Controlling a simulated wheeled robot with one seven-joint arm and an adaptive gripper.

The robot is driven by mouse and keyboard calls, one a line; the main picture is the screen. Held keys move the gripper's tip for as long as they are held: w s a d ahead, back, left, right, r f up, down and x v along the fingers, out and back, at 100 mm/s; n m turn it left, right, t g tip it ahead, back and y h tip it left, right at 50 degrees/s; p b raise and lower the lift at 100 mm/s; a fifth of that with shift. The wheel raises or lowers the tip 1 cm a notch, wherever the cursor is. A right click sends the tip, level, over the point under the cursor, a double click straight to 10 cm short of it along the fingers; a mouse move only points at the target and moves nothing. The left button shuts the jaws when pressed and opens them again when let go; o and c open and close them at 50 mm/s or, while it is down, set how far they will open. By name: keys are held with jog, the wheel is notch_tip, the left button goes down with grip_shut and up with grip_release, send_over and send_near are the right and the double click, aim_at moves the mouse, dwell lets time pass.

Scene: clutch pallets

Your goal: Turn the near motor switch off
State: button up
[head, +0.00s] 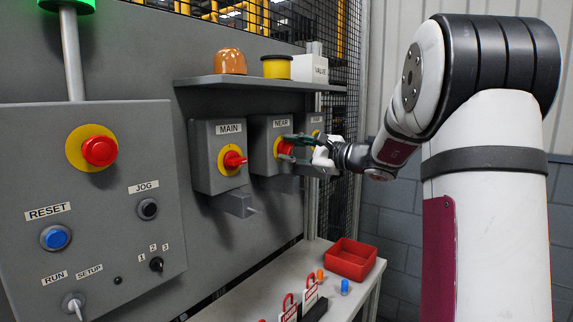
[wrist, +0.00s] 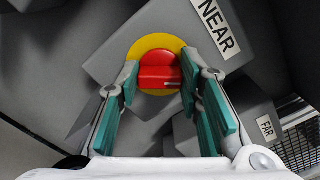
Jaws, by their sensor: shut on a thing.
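The near motor switch is a grey box (head: 262,150) labelled NEAR, in the middle of the head view. Its red handle (wrist: 160,72) sits on a yellow disc (wrist: 141,47) in the wrist view. My gripper (wrist: 160,82) is shut on the red handle, with one green finger pad at its left and one at its right. In the head view my gripper (head: 293,143) comes from the right and partly covers the handle. The handle's ridge runs roughly crosswise between the fingers in the wrist view.
The MAIN switch box (head: 204,160) stands close at left, the FAR box (wrist: 262,122) close at right. A shelf (head: 255,83) with an orange dome, a yellow roll and a VALVE box overhangs them. Below, a bench (head: 262,292) holds a red tray (head: 352,262), padlocks and tags.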

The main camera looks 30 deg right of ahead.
jog(key=n+b, duration=0.2)
jog(key=b, duration=0.2)
jog(key=n+b, duration=0.2)
jog(key=b, duration=0.2)
jog(key=shift+w+a+f+n, duration=0.1)
jog(key=shift+f+n, duration=0.25)
jog(key=shift+n, duration=0.05)
jog(key=n+b, duration=0.2)
jog(key=b, duration=0.2)
jog(key=shift+r+n+b, duration=0.15)
jog(key=shift+n+b, duration=0.35)
jog(key=shift+b, duration=0.1)
jog(key=o, duration=1.2)
jog(key=shift+c, duration=0.2)
jog(key=v, duration=1.2)
jog(key=shift+r, duration=0.1)
jog(key=shift+a, duration=0.1)
